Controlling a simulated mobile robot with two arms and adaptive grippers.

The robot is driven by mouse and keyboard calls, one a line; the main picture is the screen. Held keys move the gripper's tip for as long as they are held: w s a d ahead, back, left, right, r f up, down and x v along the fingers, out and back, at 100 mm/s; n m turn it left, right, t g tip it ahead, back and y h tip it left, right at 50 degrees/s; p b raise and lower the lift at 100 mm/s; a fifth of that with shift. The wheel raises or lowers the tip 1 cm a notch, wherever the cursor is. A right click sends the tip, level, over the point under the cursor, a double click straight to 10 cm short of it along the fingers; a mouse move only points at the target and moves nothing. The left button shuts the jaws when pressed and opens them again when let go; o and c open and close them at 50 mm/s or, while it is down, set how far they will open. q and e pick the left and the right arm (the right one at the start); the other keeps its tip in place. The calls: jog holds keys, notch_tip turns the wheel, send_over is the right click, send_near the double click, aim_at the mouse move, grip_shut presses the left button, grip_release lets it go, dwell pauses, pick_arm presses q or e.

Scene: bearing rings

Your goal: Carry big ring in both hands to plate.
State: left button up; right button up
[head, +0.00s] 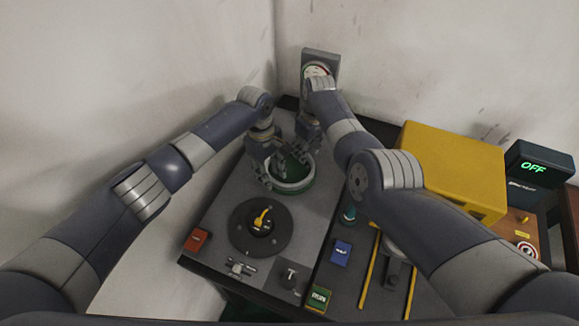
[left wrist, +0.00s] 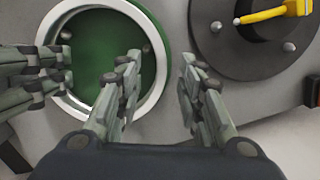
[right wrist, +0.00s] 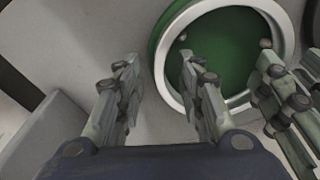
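The big ring (head: 291,187) is pale metal and lies flat around a green round surface on the grey bench top; a green edge shows outside it. It shows in the left wrist view (left wrist: 160,84) and the right wrist view (right wrist: 168,72). My left gripper (head: 271,172) is open, one finger over the ring's inside and one outside. My right gripper (head: 304,152) is open at the ring's far side, its fingers likewise on either side of the rim. I cannot tell whether fingers touch it. A dark round plate (head: 239,237) with a yellow handle lies nearer me.
A yellow box (head: 452,165) stands to the right, by a dark display (head: 540,166) reading OFF. A gauge (head: 320,66) stands at the back. A red block (head: 196,240), blue block (head: 341,252) and green block (head: 318,297) sit near the front. Walls are close at left and back.

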pick_arm(q)
jog(key=shift+d+f, duration=0.1)
jog(key=shift+f, duration=0.35)
pick_arm(e)
jog(key=shift+f, duration=0.4)
jog(key=shift+f, duration=0.1)
pick_arm(q)
grip_shut()
pick_arm(e)
grip_shut()
